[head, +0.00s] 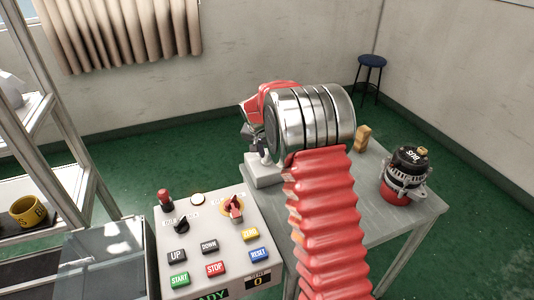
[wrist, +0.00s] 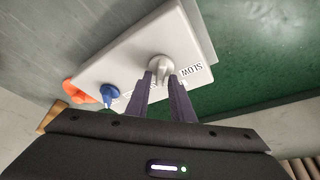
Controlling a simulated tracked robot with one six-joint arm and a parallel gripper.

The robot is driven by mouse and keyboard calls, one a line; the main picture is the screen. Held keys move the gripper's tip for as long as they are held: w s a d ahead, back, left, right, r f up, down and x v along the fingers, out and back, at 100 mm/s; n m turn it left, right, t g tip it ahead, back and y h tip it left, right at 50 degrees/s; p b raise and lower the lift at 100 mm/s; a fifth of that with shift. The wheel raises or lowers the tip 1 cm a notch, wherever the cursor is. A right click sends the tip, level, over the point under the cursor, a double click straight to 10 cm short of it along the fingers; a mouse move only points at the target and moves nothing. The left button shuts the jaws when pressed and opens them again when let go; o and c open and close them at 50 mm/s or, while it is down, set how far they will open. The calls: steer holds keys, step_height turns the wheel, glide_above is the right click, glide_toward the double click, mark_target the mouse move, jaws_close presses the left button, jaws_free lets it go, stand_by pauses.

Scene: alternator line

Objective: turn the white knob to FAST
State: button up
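The white knob (wrist: 160,68) sits on a pale box (wrist: 130,60) in the wrist view, with a SLOW label (wrist: 187,71) to its right in the picture. Other lettering is hidden behind my fingers. My gripper (wrist: 161,78) has its two dark fingers apart, with the tips at either side of the knob's lower part; I cannot tell whether they touch it. In the head view the box (head: 262,176) stands on the grey table, and my gripper (head: 250,133) is above it, partly hidden by my arm. The knob's pointing direction is unclear.
A blue knob (wrist: 108,94) is on the same box. The table (head: 404,215) also holds an alternator (head: 405,175) at right and a small wooden block (head: 363,138). A button panel (head: 207,247) stands front left, beside a shelf rack. A stool (head: 371,62) is in the back corner.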

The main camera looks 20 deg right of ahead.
steer(key=shift+o, duration=0.8)
steer(key=shift+r, duration=0.1)
steer(key=shift+a+r, duration=0.1)
steer(key=shift+r, duration=0.2)
steer(key=v, duration=1.3)
steer(key=shift+f, duration=0.15)
